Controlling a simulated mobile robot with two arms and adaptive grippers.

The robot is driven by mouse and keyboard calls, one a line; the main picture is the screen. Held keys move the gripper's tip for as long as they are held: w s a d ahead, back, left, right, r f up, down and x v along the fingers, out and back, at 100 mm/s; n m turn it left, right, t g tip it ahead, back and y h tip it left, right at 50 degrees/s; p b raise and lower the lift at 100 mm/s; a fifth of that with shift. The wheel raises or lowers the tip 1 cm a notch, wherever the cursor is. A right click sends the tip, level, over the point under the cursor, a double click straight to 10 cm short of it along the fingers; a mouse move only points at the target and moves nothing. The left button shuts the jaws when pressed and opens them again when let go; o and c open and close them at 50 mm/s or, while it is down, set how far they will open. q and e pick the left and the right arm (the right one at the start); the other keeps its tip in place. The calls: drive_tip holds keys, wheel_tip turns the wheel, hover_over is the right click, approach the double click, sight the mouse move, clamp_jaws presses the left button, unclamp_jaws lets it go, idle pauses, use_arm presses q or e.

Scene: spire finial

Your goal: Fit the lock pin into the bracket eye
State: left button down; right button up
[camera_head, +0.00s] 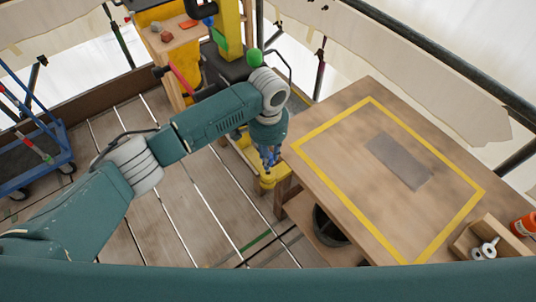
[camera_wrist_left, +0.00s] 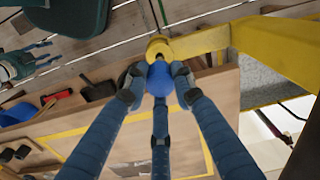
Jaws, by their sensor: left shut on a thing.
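My left gripper (camera_head: 268,157) points down at the end of the yellow bracket (camera_head: 270,181), beside the table's left edge. In the left wrist view its three blue fingers (camera_wrist_left: 158,82) are shut around a blue, round-ended lock pin (camera_wrist_left: 160,80). The yellow bracket eye (camera_wrist_left: 158,47) shows just beyond the pin, nearly in line with it. I cannot tell whether the pin's far end touches or enters the eye; the pin's head and the fingers hide it. My right gripper (camera_wrist_left: 45,57) shows small at the left of the wrist view, its fingers apart and empty.
The wooden table (camera_head: 325,112) has a yellow taped outline and a grey plate (camera_head: 399,161). A wooden box (camera_head: 470,240) stands at its near right corner. A dark bucket (camera_head: 329,228) is on the shelf below. A blue cart (camera_head: 35,150) stands at far left.

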use_arm(q)
drive_tip(key=shift+f, duration=0.3)
idle(0.5)
drive_tip(key=shift+f+b, duration=1.2)
drive_tip(key=shift+f, duration=1.6)
drive_tip(key=c, duration=1.4)
unclamp_jaws()
drive_tip(key=shift+o, duration=0.2)
drive_tip(key=shift+r, duration=0.15)
wheel_tip(320, 180, up, 7)
drive_tip(key=shift+r, duration=0.1)
